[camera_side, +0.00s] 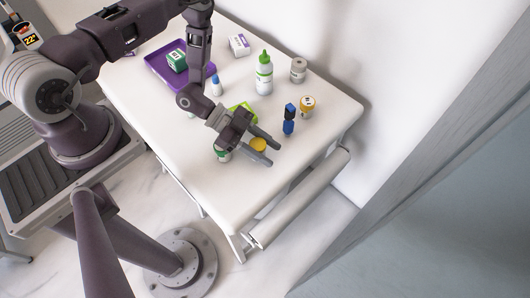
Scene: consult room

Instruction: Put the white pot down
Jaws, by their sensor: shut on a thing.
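My gripper (273,152) is over the front part of the white table, with its two fingers pointing right. The fingers are shut on a small round thing with a yellow top, which I take for the white pot (258,145). The fingers hide most of its body, so I cannot tell whether its base touches the table.
On the white table (218,192), a jar with green on it (222,156) stands close beside my gripper, partly hidden. A blue-and-black item (289,121), an amber jar (307,106), a green-capped bottle (264,74) and a grey-white jar (298,70) stand behind. A purple tray (160,65) lies back left.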

